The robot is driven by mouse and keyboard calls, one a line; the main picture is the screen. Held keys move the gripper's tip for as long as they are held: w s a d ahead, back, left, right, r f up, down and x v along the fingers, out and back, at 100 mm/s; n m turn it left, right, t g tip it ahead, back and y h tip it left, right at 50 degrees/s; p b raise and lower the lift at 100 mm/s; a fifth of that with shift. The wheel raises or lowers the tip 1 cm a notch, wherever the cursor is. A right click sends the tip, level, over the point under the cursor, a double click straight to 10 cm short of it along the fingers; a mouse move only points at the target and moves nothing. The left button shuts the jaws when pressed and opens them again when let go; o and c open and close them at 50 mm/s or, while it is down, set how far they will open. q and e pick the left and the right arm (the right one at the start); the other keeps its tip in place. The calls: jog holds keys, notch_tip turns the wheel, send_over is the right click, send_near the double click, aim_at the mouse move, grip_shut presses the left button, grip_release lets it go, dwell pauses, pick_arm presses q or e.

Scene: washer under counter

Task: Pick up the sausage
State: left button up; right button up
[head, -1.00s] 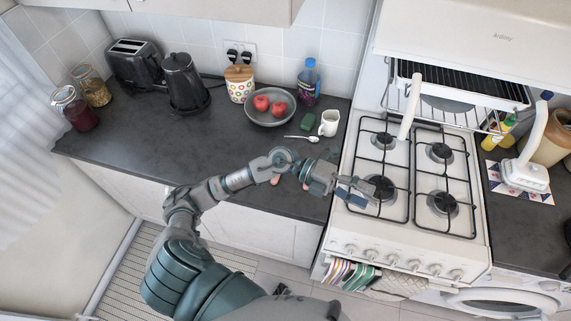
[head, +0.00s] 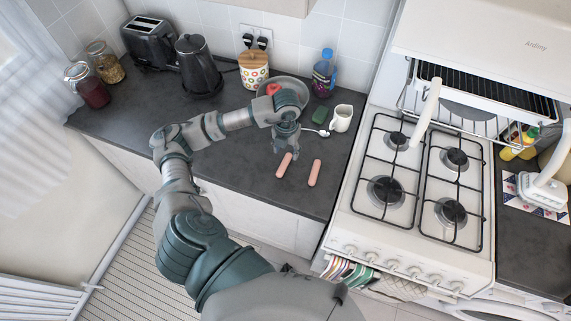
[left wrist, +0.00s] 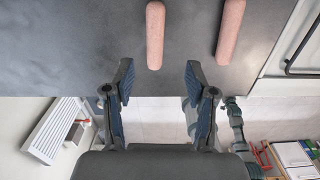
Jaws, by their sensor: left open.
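Two pink sausages lie apart on the dark counter near its front edge. In the head view the left sausage (head: 284,165) is just below my left gripper (head: 284,150), and the right sausage (head: 315,173) is a little further right. In the left wrist view the left sausage (left wrist: 155,35) lies ahead of the fingertips, between their lines, and the right sausage (left wrist: 230,32) is off to the right. My left gripper (left wrist: 157,80) is open and empty, its fingers touching neither sausage. My right gripper is not in view.
The gas stove (head: 345,225) stands right of the counter (head: 230,180). Kettle (head: 197,65) and toaster (head: 148,42) stand back left. The counter's front left is clear.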

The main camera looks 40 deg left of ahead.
aim_at(284, 163)
pick_arm(q)
jog(key=f, duration=0.3)
jog(key=shift+a+f, duration=0.1)
jog(key=shift+a, duration=0.2)
jog(key=f, duration=0.2)
jog(key=f+p, duration=0.1)
jog(key=f, duration=0.1)
jog(key=shift+s+a+f, duration=0.15)
jog(key=shift+a+f, duration=0.05)
jog(key=shift+f, duration=0.05)
jog(key=shift+d+f, duration=0.15)
jog(key=shift+f, duration=0.2)
jog(key=shift+c, duration=0.2)
grip_shut()
